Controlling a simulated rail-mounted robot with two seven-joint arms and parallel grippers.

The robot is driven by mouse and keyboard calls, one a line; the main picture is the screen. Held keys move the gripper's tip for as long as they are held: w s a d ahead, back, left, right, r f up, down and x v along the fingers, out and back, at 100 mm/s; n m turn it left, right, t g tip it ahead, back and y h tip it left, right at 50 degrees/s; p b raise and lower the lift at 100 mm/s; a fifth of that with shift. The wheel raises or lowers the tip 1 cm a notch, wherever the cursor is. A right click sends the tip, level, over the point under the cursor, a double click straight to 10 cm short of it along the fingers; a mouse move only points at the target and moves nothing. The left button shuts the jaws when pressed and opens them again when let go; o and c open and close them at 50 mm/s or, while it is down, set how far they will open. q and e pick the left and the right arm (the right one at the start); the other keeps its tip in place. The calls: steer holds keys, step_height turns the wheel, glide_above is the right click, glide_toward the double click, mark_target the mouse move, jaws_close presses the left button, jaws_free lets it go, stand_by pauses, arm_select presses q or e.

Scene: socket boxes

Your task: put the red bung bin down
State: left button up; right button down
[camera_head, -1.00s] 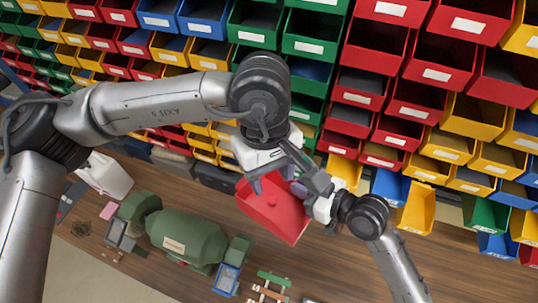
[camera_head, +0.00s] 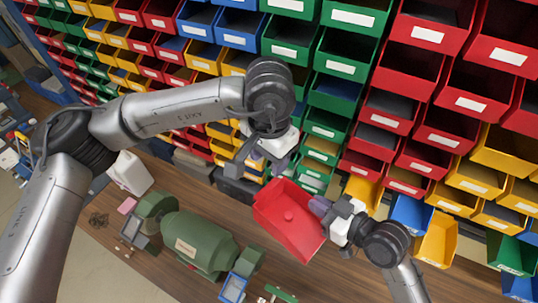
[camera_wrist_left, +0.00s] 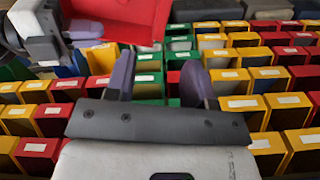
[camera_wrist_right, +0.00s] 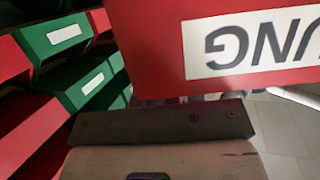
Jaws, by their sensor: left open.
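The red bung bin (camera_head: 289,216) is held above the workbench in the head view, its open inside facing the camera. My right gripper (camera_head: 322,208) is at the bin's right-hand wall, shut on it. In the right wrist view the bin's red wall (camera_wrist_right: 155,50) fills the top, with a white label reading "UNG" upside down; the fingertips are hidden there. My left gripper (camera_head: 258,165) is just above and left of the bin, apart from it. In the left wrist view its two fingers (camera_wrist_left: 160,65) are spread and empty, with the bin (camera_wrist_left: 125,15) beyond them.
A wall of red, green, yellow and blue bins (camera_head: 345,60) stands behind. A green bench grinder (camera_head: 195,243) is on the wooden workbench (camera_head: 165,270), left of the held bin. A white jug (camera_head: 130,173) stands farther left.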

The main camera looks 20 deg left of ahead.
mark_target(269, 189)
arm_select(q)
steer(key=shift+m, duration=0.3)
step_height(269, 189, down, 12)
stand_by(0.4)
jaws_close()
arm_select(e)
steer(key=c, duration=1.2)
jaws_free()
steer(key=shift+c, duration=0.2)
